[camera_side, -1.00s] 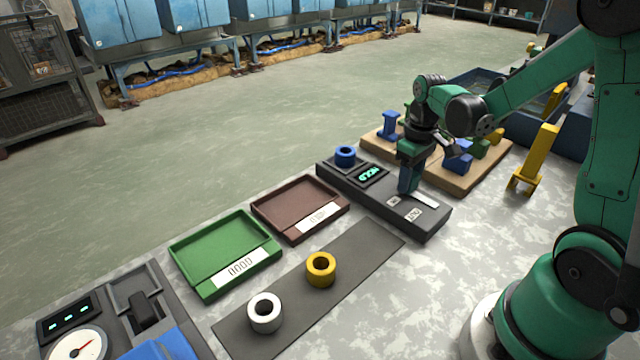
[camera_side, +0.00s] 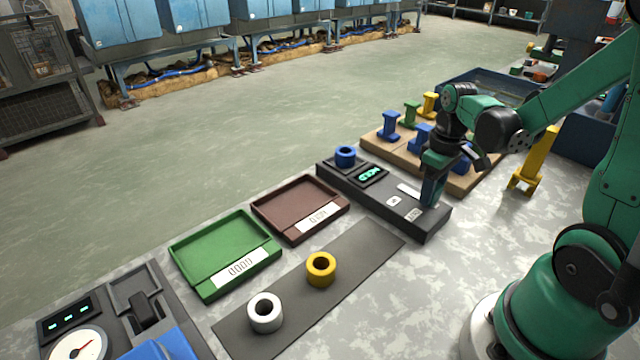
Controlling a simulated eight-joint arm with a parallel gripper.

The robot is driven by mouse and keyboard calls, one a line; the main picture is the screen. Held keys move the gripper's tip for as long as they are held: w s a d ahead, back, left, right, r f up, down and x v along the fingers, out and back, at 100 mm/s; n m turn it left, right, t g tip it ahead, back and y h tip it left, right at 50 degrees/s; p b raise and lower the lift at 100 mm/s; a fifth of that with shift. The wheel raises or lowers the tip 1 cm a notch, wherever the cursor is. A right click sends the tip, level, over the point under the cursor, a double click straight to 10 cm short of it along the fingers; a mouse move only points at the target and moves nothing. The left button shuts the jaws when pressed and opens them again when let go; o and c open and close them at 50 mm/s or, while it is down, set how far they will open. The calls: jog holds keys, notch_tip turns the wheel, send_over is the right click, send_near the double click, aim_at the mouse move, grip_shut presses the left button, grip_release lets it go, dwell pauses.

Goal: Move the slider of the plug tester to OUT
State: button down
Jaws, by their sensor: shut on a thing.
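The plug tester (camera_side: 345,189) is a long dark box with a lit green display (camera_side: 370,174) that seems to read HOLD. A blue ring (camera_side: 345,156) sits at its far left end. A pale slider track (camera_side: 408,190) shows on its top, left of my gripper. Two small white labels lie in front of the track, a left one (camera_side: 394,201) and a right one (camera_side: 413,214); their print is too small to read surely. My gripper (camera_side: 431,203) points down at the right end of the track, shut on the slider, which the fingers hide.
Behind the tester is a wooden board (camera_side: 372,141) with several coloured plugs, close to my gripper. A brown tray (camera_side: 262,206) and a green tray (camera_side: 182,256) stand left. A yellow ring (camera_side: 321,269) and a white ring (camera_side: 265,313) sit on a dark mat (camera_side: 365,250).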

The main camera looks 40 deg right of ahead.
jog(key=shift+c, duration=2)
grip_release()
jog(key=shift+s, duration=0.15)
jog(key=shift+r, duration=2.8)
jog(key=w+a+r+t, duration=0.1)
jog(key=a+r+t, duration=0.1)
jog(key=a, duration=0.5)
jog(key=w+a+r+t, duration=0.1)
jog(key=w+a+t, duration=0.1)
jog(key=a+t, duration=0.3)
jog(key=shift+a+r, duration=0.35)
jog(key=shift+a, duration=0.7)
